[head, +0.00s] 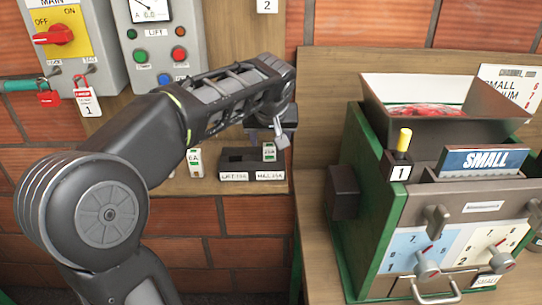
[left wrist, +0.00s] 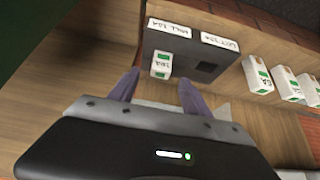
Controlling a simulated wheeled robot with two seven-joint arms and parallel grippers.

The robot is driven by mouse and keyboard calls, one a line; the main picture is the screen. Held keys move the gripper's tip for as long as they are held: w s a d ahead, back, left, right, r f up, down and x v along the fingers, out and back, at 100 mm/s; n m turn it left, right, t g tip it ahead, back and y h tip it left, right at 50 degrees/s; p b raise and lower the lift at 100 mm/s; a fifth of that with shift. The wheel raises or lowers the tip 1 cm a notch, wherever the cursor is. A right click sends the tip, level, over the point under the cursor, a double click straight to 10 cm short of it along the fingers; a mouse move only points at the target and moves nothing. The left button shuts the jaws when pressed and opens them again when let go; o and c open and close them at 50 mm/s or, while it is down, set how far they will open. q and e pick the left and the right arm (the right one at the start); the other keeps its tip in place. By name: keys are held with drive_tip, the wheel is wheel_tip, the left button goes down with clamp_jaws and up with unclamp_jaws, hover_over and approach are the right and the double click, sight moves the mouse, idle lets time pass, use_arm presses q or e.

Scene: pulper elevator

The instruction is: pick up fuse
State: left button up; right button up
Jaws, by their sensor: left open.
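A black fuse holder (head: 236,163) sits on the wooden shelf, with labels that seem to read LIFT and MILL. A white fuse with a green band (head: 269,152) stands in its MILL side; it also shows in the left wrist view (left wrist: 162,65). The other socket (left wrist: 205,68) looks dark and empty. My left gripper (left wrist: 158,78) is open, its two fingertips on either side of the fuse's line and seemingly short of it. In the head view the left gripper (head: 279,137) is just above and beside the fuse. My right gripper is not in view.
Several loose fuses (left wrist: 257,75) stand on the shelf beside the holder; one (head: 194,160) shows in the head view. A control box with LIFT buttons (head: 158,50) and a main switch (head: 55,33) are behind. A green machine (head: 350,200) with a hopper (head: 430,95) stands right.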

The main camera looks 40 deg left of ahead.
sight(270, 146)
use_arm(q)
drive_tip(key=x, duration=0.4)
drive_tip(key=shift+f+p, duration=0.1)
drive_tip(key=shift+p, duration=0.2)
drive_tip(key=shift+d, duration=0.1)
clamp_jaws()
idle(0.6)
